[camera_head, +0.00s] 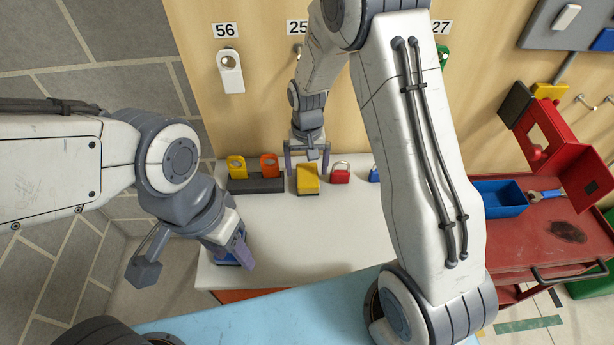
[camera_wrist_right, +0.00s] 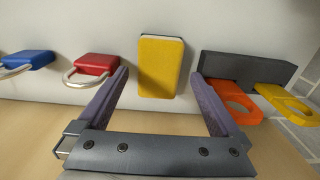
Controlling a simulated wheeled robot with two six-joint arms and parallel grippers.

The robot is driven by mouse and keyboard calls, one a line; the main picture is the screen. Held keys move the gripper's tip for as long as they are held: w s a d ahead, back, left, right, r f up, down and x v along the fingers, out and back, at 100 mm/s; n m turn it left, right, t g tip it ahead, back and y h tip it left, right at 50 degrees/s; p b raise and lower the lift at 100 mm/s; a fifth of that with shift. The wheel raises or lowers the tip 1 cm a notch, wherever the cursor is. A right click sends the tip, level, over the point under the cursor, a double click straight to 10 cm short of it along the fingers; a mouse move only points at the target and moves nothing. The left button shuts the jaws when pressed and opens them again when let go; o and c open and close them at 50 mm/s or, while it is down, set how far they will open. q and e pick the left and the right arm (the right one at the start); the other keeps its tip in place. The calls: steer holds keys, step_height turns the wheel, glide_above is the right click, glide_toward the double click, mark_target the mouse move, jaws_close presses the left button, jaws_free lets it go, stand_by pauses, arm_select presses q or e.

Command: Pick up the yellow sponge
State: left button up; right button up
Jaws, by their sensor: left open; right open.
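The yellow sponge (camera_head: 308,181) lies on the white bench, between the dark block and the red padlock. In the right wrist view the sponge (camera_wrist_right: 160,68) shows a plain yellow face with a dark far edge. My right gripper (camera_head: 307,170) is open at the sponge. In its wrist view the right gripper (camera_wrist_right: 160,82) has one finger on each side of the sponge, with gaps visible on both sides. My left gripper (camera_head: 240,252) is open and empty at the bench's left front corner, by a partly hidden blue thing (camera_head: 226,260).
A red padlock (camera_wrist_right: 94,65) sits close beside one finger; a blue padlock (camera_wrist_right: 27,60) is further left. A dark block (camera_wrist_right: 248,68) with yellow and orange tags is close to the other finger. A red cart (camera_head: 540,235) stands right. The bench (camera_head: 300,240) has clear room in front.

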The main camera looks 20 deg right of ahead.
mark_target(307, 175)
steer(key=shift+f+p, duration=0.5)
steer(key=shift+f, duration=1.5)
steer(key=c, duration=1.3)
steer(key=shift+o, duration=0.2)
steer(key=shift+r, duration=0.15)
step_height(307, 175, up, 28)
steer(key=b, duration=0.3)
steer(key=shift+b, duration=0.3)
